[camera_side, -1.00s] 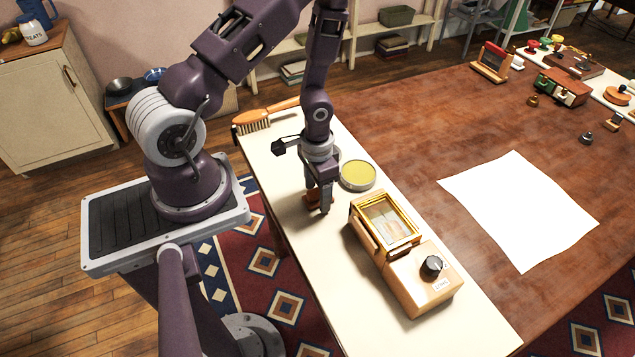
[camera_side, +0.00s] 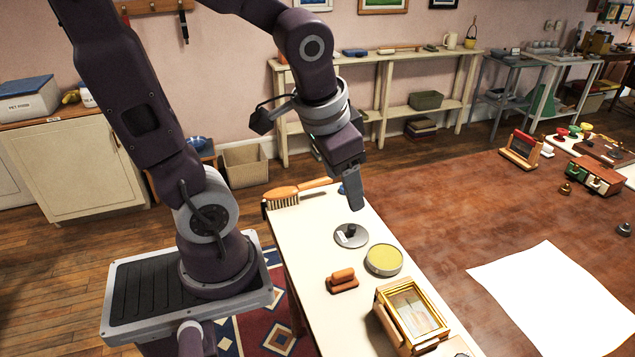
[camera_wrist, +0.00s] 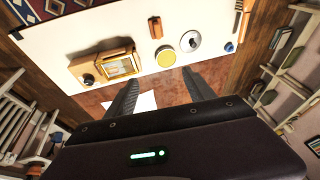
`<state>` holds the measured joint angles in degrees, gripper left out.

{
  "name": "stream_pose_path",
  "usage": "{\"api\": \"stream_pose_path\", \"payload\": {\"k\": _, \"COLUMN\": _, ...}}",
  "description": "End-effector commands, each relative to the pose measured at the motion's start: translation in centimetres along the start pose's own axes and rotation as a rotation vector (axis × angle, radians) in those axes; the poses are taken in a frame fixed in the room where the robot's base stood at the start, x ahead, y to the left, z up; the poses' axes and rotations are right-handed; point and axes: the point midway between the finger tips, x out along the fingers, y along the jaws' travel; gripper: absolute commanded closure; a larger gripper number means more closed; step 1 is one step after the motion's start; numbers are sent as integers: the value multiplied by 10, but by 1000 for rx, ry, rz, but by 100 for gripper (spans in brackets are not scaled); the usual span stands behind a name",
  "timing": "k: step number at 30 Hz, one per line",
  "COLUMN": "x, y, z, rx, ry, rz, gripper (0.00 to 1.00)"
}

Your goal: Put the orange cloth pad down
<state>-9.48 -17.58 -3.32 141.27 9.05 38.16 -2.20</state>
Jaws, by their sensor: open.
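The orange cloth pad (camera_side: 342,282), a small orange-brown block with a rounded grip on top, rests on the white narrow table (camera_side: 312,262), left of the yellow round tin (camera_side: 384,260). In the wrist view the pad (camera_wrist: 155,27) lies flat and apart from everything else. My gripper (camera_side: 355,193) is raised above the table's far end, well clear of the pad. In the wrist view the two fingers of my gripper (camera_wrist: 160,92) are spread apart with nothing between them.
A round grey lid (camera_side: 351,236) with a dark knob lies behind the tin. A wooden box with a gold-framed window (camera_side: 412,312) stands in front. A brush (camera_side: 285,197) lies at the far end. White paper (camera_side: 555,295) covers part of the brown table.

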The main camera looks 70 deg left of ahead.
Motion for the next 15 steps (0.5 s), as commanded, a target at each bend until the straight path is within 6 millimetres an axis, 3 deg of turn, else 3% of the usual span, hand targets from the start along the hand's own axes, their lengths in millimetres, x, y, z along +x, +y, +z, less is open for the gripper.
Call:
{"api": "stream_pose_path", "payload": {"k": 1, "x": -25, "y": 10, "z": 9, "rx": -1, "ry": 63, "rz": 26, "gripper": 38}}
{"api": "stream_pose_path", "payload": {"k": 3, "x": -50, "y": 21, "z": 24, "rx": -4, "ry": 118, "rz": 72, "gripper": 38}}
{"api": "stream_pose_path", "payload": {"k": 6, "x": -70, "y": 32, "z": 41, "rx": -1, "ry": 164, "rz": 127, "gripper": 38}}
{"api": "stream_pose_path", "payload": {"k": 15, "x": -77, "y": 36, "z": 49, "rx": 1, "ry": 180, "rz": 152, "gripper": 38}}
